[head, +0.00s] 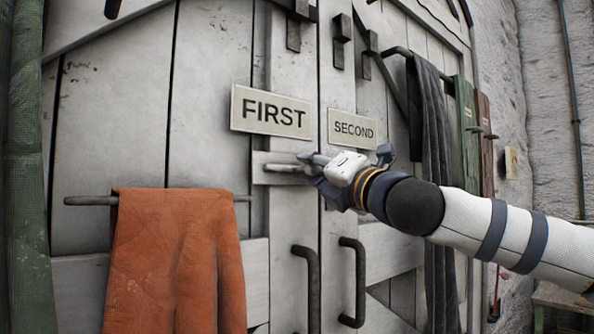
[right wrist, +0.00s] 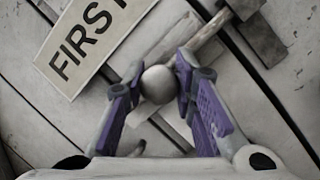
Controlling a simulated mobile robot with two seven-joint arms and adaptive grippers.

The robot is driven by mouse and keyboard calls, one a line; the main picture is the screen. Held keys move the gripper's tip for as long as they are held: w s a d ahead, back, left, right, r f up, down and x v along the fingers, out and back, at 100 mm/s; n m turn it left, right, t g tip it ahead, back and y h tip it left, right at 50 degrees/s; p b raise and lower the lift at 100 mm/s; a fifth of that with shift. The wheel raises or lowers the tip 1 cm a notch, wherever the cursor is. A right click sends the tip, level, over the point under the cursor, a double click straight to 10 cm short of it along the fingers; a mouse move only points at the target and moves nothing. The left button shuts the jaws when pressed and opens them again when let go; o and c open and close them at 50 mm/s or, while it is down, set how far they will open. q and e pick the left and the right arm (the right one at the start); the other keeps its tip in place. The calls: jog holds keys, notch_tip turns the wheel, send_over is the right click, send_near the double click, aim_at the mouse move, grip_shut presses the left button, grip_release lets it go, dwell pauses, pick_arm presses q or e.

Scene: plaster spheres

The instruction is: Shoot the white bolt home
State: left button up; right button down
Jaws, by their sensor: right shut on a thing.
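The white bolt (head: 283,168) lies level on a pale plate on the left door leaf, just below the FIRST sign. My right gripper (head: 312,165) reaches in from the right and is shut on the bolt's knob. In the right wrist view, the round pale knob (right wrist: 160,84) sits between the two purple-padded fingers of the gripper (right wrist: 163,90). The gripper hides part of the bolt and the door seam in the head view. My left gripper is not in view.
The FIRST sign (head: 270,111) and SECOND sign (head: 353,130) hang above the hand. Dark pull handles (head: 310,285) stand below. An orange cloth (head: 175,262) hangs on a rail at left, and a dark cloth (head: 432,150) hangs at right.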

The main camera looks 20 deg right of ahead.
jog(key=shift+d, duration=0.2)
jog(key=c, duration=1.3)
grip_release()
jog(key=shift+d, duration=0.15)
jog(key=v, duration=1.2)
